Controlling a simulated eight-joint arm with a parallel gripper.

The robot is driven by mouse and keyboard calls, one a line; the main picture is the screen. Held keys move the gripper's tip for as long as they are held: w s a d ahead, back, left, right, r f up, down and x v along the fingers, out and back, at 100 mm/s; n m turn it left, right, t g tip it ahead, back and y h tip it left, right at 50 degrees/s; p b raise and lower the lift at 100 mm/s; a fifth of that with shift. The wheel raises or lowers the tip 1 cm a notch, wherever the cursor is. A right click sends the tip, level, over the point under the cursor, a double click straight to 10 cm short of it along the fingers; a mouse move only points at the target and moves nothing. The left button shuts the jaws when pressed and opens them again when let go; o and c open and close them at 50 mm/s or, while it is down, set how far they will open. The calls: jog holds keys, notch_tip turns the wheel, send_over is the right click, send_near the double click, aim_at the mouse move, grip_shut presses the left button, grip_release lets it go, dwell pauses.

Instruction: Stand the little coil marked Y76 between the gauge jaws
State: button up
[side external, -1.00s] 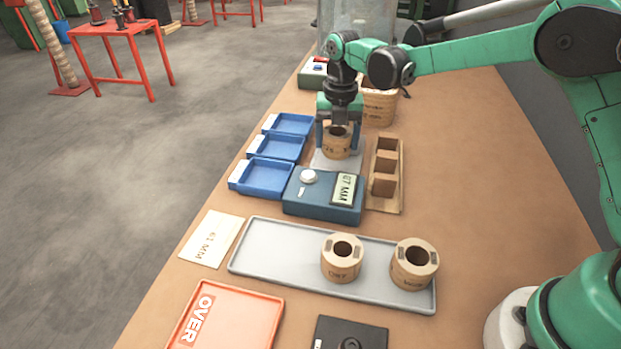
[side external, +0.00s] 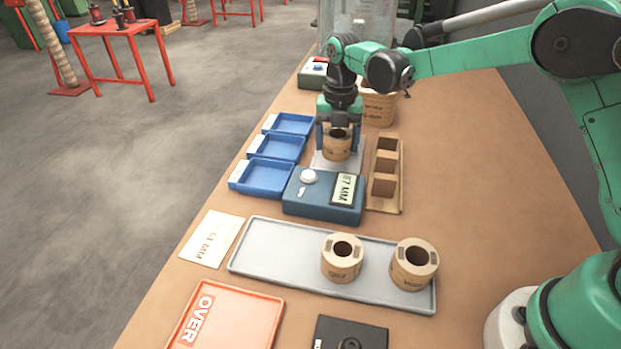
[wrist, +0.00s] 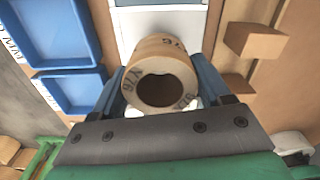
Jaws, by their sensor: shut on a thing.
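The little coil (side external: 337,149) is a tan ring with a dark bore. In the wrist view its rim (wrist: 133,80) reads Y76. My gripper (side external: 338,143) is shut on it, with one blue-grey finger on each side. The coil is upright over the pale plate (side external: 326,167) of the gauge; whether its base touches the plate is hidden. The gauge body (side external: 312,204) is a blue box with a white knob and a display (side external: 344,189) that seems to read 67 MM. I cannot make out the gauge jaws separately from my fingers.
Blue trays (side external: 262,177) line the left of the gauge. A cardboard divider box (side external: 386,192) stands close on its right. A grey tray (side external: 285,262) in front holds two larger coils. A red OVER tray (side external: 245,322) lies nearest. The bench at right is clear.

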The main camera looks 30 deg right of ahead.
jog(key=shift+f, duration=1.45)
jog(key=o, duration=1.3)
jog(key=shift+r, duration=0.1)
jog(key=shift+r, duration=3.9)
